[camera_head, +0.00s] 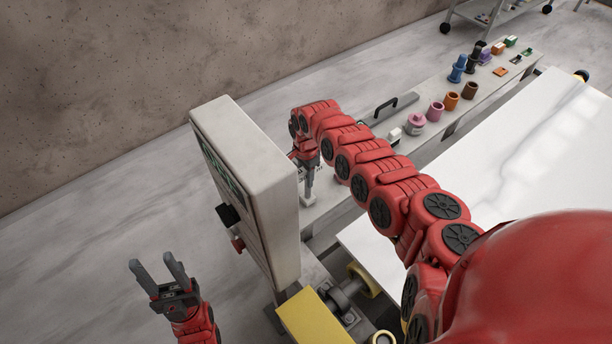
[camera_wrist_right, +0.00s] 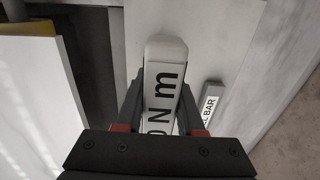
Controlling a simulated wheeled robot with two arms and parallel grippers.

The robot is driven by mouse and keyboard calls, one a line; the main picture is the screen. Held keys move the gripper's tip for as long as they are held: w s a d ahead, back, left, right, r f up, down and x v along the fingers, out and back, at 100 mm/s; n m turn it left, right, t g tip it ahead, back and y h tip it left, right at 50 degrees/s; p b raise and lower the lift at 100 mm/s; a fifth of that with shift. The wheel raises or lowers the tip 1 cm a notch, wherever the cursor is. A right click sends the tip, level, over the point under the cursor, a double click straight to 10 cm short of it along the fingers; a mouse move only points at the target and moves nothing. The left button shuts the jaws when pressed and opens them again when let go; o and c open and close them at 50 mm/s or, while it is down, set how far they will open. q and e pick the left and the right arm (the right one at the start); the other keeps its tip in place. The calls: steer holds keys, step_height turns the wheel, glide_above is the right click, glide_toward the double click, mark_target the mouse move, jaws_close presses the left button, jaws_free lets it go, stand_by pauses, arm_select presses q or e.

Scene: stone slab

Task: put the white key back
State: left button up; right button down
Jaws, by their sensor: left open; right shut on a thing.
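My right gripper (camera_head: 308,188) is at the grey ledge, just right of the upright panel box. In the right wrist view, its fingers (camera_wrist_right: 160,90) are shut on the white key (camera_wrist_right: 166,55), a pale block with a rounded end and dark letters. The key's lower end is hidden behind the gripper body. In the head view the key (camera_head: 308,200) is a small pale shape at the fingertips; I cannot tell whether it touches the ledge. My left gripper (camera_head: 155,263) is open and empty, over the floor left of the panel box.
The panel box (camera_head: 275,205) stands close to my right gripper. A "BAR" label (camera_wrist_right: 211,103) lies beside the key. A white slab (camera_head: 510,150) lies right; yellow block (camera_head: 312,318) in front.

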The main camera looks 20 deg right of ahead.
steer(key=shift+d+f, duration=0.1)
steer(key=shift+f, duration=0.15)
steer(key=c, duration=0.5)
jaws_free()
steer(key=shift+w+r, duration=0.1)
steer(key=shift+r, duration=0.15)
step_height(320, 180, up, 10)
steer(key=b, duration=0.3)
steer(key=shift+r, duration=0.15)
steer(key=shift+r+b, duration=0.3)
steer(key=shift+r, duration=0.45)
